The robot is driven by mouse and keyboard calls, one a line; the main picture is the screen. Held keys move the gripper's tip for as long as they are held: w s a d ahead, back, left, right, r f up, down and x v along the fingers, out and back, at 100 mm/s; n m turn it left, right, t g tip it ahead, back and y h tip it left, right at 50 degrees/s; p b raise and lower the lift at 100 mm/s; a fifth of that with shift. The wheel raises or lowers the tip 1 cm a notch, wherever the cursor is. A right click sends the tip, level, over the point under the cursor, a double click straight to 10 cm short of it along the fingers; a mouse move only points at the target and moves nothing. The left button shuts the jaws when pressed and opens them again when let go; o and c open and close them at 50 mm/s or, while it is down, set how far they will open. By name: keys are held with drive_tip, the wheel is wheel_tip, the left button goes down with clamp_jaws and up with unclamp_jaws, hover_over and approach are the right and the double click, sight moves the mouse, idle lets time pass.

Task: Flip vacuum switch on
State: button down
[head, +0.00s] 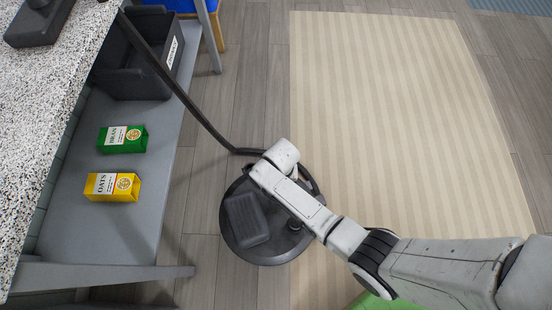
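A round, dark grey vacuum (238,252) stands on the wood floor, partly on the edge of the striped rug. A raised rectangular dark block (246,219) sits on the left part of its top. A small round knob shows at its right, beside my arm. A dark hose or wand (185,98) runs from the upper left down towards it. My arm crosses over the vacuum from the lower right, and its end is above the vacuum's far side. My gripper's fingers are hidden under the wrist. I cannot make out the switch.
A speckled counter (45,120) stands at the left. Its grey lower shelf (100,235) holds a green carton (122,139), a yellow oats carton (113,187) and a dark bin (135,84). The striped rug (400,100) is clear beyond my arm. A green thing shows at the bottom edge.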

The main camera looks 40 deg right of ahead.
drive_tip(key=shift+f+b, duration=0.35)
drive_tip(key=shift+f, duration=0.15)
drive_tip(key=shift+r, duration=0.2)
wheel_tip(320, 180, up, 7)
drive_tip(key=p, duration=0.7)
drive_tip(key=shift+f, duration=0.1)
idle(0.6)
drive_tip(key=s+d+r+n+p, duration=0.2)
drive_tip(key=s+r, duration=0.3)
drive_tip(key=r, duration=0.5)
drive_tip(key=s+d+r+n+p, duration=0.2)
drive_tip(key=s+r, duration=0.4)
drive_tip(key=r, duration=0.4)
drive_tip(key=s+d+r+n+t+p, duration=0.1)
drive_tip(key=s+d+r+n+p, duration=0.1)
drive_tip(key=r, duration=0.8)
drive_tip(key=s+d+p, duration=0.1)
drive_tip(key=s+p, duration=0.1)
drive_tip(key=s, duration=0.1)
drive_tip(key=shift+s+d+n, duration=0.25)
drive_tip(key=shift+d+n, duration=0.15)
